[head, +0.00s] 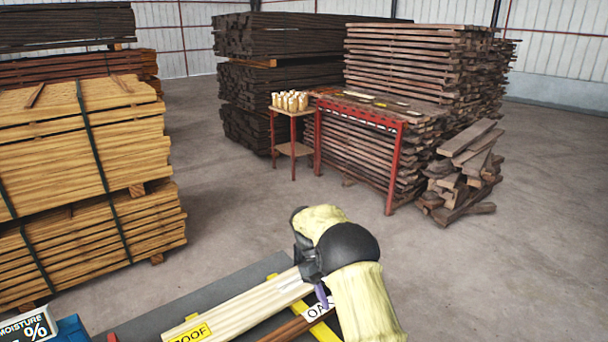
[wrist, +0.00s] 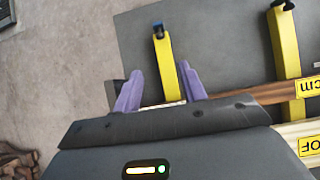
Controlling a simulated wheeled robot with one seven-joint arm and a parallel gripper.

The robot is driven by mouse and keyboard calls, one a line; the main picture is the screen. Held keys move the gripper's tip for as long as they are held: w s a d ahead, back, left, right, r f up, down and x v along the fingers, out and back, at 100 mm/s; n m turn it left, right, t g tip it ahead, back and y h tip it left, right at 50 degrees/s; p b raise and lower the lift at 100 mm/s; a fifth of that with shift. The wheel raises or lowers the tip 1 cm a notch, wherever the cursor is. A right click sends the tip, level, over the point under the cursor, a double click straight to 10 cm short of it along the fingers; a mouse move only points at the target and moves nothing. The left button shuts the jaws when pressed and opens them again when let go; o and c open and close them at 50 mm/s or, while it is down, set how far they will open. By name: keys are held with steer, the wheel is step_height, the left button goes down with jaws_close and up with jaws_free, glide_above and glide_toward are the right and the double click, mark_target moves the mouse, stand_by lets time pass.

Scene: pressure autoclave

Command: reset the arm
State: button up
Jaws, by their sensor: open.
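My arm reaches into the lower middle of the head view, its pale yellow sleeves and black joints bent downward. One purple finger of my gripper shows there below the wrist, beside the plank ends. In the wrist view both purple fingers of my gripper (wrist: 160,74) stand apart, with a yellow bar (wrist: 164,65) seen between them. No held object shows between the fingers. A brown plank (wrist: 245,94) runs from the right toward the fingers; I cannot tell whether it touches them. Part of the gap is hidden by the gripper body.
A grey bench top (head: 150,318) carries pale planks (head: 240,310), a yellow label (head: 190,335) and yellow bars. A blue moisture meter (head: 70,328) is at bottom left. Timber stacks (head: 80,150), a red-legged table (head: 390,165) and a small stand (head: 294,150) lie beyond open floor.

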steer(key=s+d+r+m+t+y, duration=0.1)
steer(key=s+d+r+m+t, duration=0.1)
steer(key=s, duration=0.6)
steer(key=s+d+r+m+t+y, duration=0.1)
steer(key=s+d+r+m+t, duration=0.1)
steer(key=s, duration=0.5)
steer(key=s+d+r+m+t+y, duration=0.2)
steer(key=s+m+t, duration=0.1)
steer(key=s, duration=0.5)
steer(key=shift+s+d+r+t, duration=0.25)
steer(key=shift+s+r+t, duration=0.15)
steer(key=shift+t, duration=0.2)
